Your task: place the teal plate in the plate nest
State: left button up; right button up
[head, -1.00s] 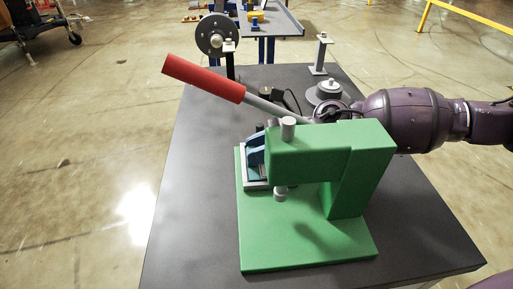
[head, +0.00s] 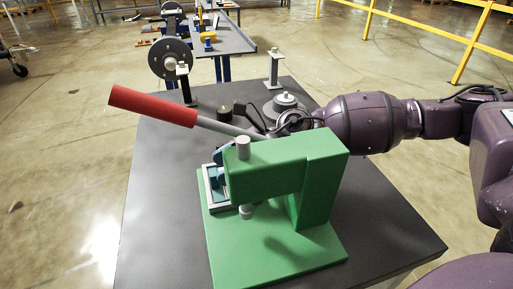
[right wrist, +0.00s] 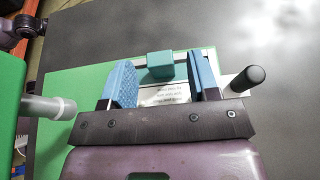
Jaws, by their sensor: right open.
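The teal plate (head: 220,192) shows in part inside the grey-framed plate nest (head: 209,203) at the left side of the green press. I cannot tell whether the plate lies fully flat. My right gripper (right wrist: 160,62) is open, its blue fingers on either side of the block with gaps. In the head view the press hides most of this gripper (head: 222,157). My left gripper is not in view.
The green press (head: 262,168) with its red lever (head: 153,105) stands over the nest. A black knob (right wrist: 248,79) sits beside the nest. A round grey fixture (head: 286,105) and a stand (head: 273,70) are at the table's back. The dark table (head: 155,215) is clear at left.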

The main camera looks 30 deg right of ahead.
jog(key=p+v, duration=0.1)
jog(key=v, duration=0.9)
jog(key=shift+d+p, duration=0.2)
jog(key=shift+p, duration=0.1)
jog(key=shift+s, duration=0.1)
